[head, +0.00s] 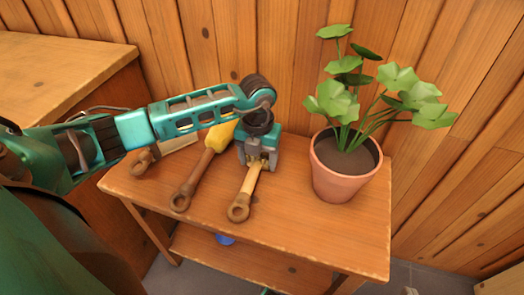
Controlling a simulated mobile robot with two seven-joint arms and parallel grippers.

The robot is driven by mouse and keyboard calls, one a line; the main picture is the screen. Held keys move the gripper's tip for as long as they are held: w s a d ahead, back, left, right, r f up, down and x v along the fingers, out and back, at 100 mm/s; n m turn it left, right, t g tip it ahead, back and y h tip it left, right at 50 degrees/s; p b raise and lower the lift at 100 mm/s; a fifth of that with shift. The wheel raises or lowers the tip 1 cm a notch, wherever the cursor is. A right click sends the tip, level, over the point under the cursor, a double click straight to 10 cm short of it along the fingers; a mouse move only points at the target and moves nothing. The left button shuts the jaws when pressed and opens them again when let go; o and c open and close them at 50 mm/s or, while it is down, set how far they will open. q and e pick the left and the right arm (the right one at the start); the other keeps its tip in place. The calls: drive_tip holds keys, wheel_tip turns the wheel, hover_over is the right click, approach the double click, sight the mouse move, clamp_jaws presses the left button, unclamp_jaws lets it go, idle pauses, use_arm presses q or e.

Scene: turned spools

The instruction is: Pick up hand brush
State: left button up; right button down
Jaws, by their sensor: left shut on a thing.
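My left gripper (257,162) points down over the small wooden table and is shut on the upper part of a tan handle. The handle belongs to the tool taken as the hand brush (249,188), which slants toward the front edge and ends in a brown ring. Its head is hidden behind my gripper, so its kind and whether it touches the table cannot be told. My right gripper is not in view.
A tool with a yellow head and brown handle (199,172) lies just left of my gripper. Another wooden-handled tool (146,158) lies further left, partly covered by my arm. A potted plant (345,185) stands at right. A plank wall (300,60) rises close behind.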

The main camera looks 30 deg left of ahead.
use_arm(q)
drive_tip(key=c, duration=0.4)
drive_tip(key=shift+r, duration=0.1)
